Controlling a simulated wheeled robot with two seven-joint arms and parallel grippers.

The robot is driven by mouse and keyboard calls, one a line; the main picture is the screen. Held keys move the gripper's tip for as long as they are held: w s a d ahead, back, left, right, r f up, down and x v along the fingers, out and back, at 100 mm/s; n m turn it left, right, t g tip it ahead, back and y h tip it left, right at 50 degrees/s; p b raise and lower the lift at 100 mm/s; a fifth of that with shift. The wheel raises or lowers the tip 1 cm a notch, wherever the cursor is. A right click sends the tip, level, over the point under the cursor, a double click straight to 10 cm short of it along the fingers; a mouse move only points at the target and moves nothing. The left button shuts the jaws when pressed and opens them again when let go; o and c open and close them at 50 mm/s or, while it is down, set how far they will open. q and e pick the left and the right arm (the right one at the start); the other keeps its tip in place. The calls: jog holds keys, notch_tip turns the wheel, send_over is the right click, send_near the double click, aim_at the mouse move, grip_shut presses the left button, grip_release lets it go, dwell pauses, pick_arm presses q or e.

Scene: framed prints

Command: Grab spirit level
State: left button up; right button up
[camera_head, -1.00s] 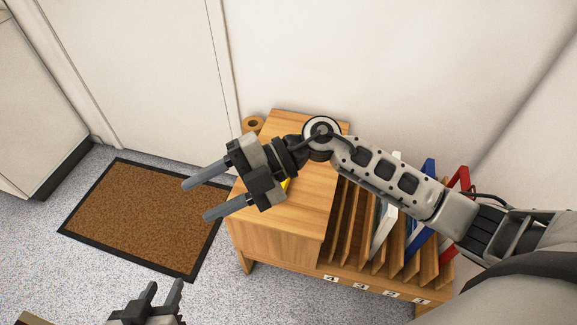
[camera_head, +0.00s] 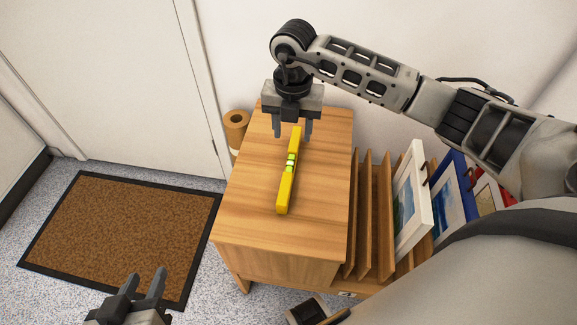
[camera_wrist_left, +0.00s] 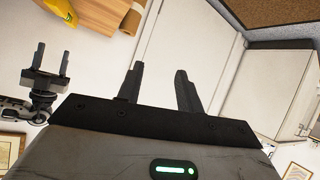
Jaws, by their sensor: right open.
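The yellow spirit level (camera_head: 287,185) with pale green vials lies lengthwise on the wooden cabinet top (camera_head: 255,200). Part of it also shows at the top left of the left wrist view (camera_wrist_left: 64,10). My right gripper (camera_head: 292,135) points down at the level's far end, open, with its fingers apart and the end of the level appearing between them; I cannot tell how high they are. It also shows in the left wrist view (camera_wrist_left: 49,48). My left gripper (camera_head: 144,282) is open and empty, low at the left, far from the level; its fingers show in the left wrist view (camera_wrist_left: 160,85).
A brown roll (camera_head: 236,120) stands beside the cabinet's far left corner. Right of the top are wooden divider slots (camera_head: 367,215) with framed prints, a white frame (camera_head: 412,200) and a blue one (camera_head: 450,190). A brown doormat (camera_head: 110,235) lies on the floor.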

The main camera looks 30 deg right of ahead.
send_over(290, 161)
jog(key=f, duration=0.5)
jog(key=shift+s+d+f+b, duration=0.15)
jog(key=shift+s+f+b, duration=0.1)
jog(key=shift+b, duration=0.15)
jog(key=shift+w+f+b, duration=0.2)
jog(key=shift+f+b, duration=0.45)
jog(key=shift+f, duration=2.5)
pick_arm(q)
jog(key=shift+g, duration=0.5)
jog(key=f, duration=0.4)
jog(key=shift+w+d+f, duration=0.2)
jog(key=shift+d, duration=0.2)
jog(key=shift+r, duration=0.1)
pick_arm(e)
grip_shut()
